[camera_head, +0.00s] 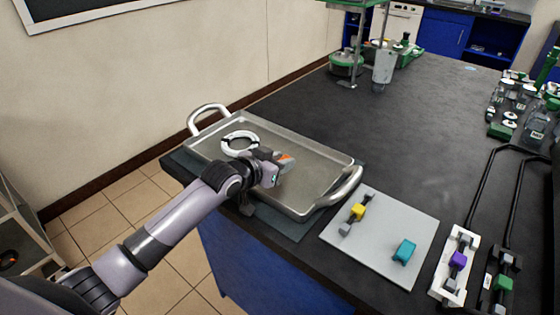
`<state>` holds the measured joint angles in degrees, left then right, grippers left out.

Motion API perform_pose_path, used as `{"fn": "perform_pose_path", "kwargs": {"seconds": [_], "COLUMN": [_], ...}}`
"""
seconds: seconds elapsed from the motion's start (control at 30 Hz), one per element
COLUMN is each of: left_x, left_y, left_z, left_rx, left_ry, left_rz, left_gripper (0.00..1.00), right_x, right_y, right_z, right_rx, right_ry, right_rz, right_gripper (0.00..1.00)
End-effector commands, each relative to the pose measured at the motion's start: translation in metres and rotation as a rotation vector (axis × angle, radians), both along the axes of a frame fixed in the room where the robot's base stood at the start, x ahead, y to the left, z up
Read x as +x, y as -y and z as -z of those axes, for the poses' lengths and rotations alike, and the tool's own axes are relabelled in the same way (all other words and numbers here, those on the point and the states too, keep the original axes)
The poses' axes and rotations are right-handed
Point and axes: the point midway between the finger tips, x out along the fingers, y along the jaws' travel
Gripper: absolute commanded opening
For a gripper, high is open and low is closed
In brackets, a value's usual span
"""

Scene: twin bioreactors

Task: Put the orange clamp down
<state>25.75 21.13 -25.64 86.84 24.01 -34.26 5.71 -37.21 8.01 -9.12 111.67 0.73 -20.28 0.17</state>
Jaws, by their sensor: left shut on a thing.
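The orange clamp (287,159) shows as a small orange patch at the tip of my left gripper (279,163). My left gripper is shut on it, over the metal tray (320,165). Most of the clamp is hidden by the gripper, and I cannot tell whether it touches the tray floor. My left arm comes in from the lower left across the tray's near edge. My right gripper is not in view.
A white ring-shaped part (239,143) shows at the tray's left. A grey mat (385,254) right of the tray holds a yellow clamp (358,211) and a teal clamp (404,251). Purple (458,260) and green (502,284) clamps sit farther right.

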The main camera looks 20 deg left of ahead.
Motion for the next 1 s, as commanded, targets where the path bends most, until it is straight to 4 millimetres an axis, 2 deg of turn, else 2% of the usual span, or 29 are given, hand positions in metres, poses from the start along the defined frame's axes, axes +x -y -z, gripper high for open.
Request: {"fn": "perform_pose_path", "kwargs": {"seconds": [0.63, 0.67, 0.73, 1.0], "left_x": [0.000, 0.000, -0.001, -0.001], "left_y": [0.000, 0.000, 0.000, 0.000], "left_z": [0.012, 0.013, 0.014, 0.016], "left_rx": [0.000, 0.000, 0.001, 0.001], "left_ry": [-0.001, -0.002, -0.004, -0.008], "left_rz": [0.001, 0.001, 0.001, 0.001], "left_gripper": [0.03, 0.34, 0.56, 0.56], "right_x": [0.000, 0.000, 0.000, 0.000], "right_y": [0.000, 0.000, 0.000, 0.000], "right_z": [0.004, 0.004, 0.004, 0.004], "right_rx": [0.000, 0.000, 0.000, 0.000], "right_ry": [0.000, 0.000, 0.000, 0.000], "right_rz": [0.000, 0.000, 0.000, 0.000], "right_gripper": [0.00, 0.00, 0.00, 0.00]}}
